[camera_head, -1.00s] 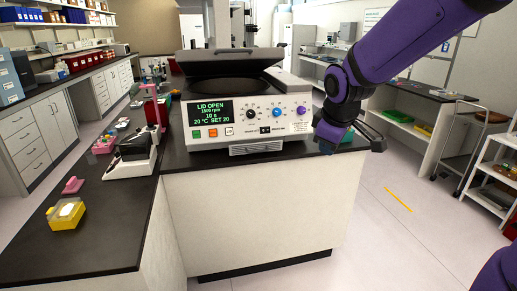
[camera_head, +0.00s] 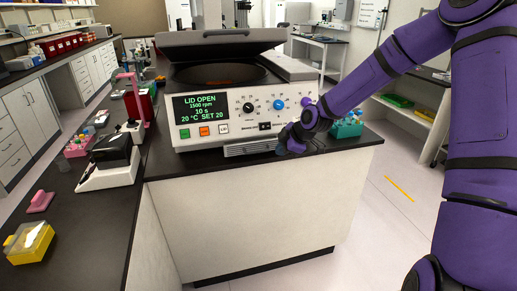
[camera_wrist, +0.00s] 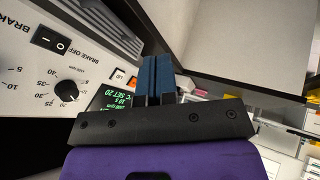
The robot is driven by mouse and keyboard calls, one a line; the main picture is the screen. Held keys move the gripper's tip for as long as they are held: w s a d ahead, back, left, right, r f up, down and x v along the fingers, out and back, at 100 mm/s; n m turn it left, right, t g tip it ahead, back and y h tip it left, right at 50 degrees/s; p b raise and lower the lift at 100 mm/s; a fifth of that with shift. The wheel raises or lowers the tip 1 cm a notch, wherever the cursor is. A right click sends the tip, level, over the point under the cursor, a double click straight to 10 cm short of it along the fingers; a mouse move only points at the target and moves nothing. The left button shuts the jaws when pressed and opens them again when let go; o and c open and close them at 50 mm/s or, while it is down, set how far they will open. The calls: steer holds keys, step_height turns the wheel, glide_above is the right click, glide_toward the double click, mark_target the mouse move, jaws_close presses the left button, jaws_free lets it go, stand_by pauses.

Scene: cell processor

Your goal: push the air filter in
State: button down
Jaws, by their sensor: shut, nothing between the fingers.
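The air filter (camera_head: 250,147) is a grey slatted panel low on the front of the white centrifuge (camera_head: 215,130). In the head view it appears to stand slightly proud of the front face. The slatted grey part also shows at the top of the wrist view (camera_wrist: 108,22). My gripper (camera_head: 282,147) is beside the filter's right end, low at the machine's front; the arm hides part of that corner. In the wrist view its blue fingers (camera_wrist: 152,65) are together and empty. I cannot tell whether they touch the filter.
The centrifuge lid (camera_head: 220,42) stands open, and its screen (camera_head: 201,107) reads LID OPEN. A teal rack (camera_head: 347,128) stands on the bench right of my gripper. A gel-type device (camera_head: 108,160) and a yellow box (camera_head: 29,242) stand left. Floor is free in front right.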

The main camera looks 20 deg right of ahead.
steer(key=w+a+f, duration=0.4)
steer(key=w+f, duration=0.3)
steer(key=w, duration=0.3)
steer(key=shift+w+f+y, duration=0.3)
steer(key=shift+w, duration=0.1)
steer(key=w, duration=0.4)
steer(key=shift+w, duration=0.15)
stand_by(0.5)
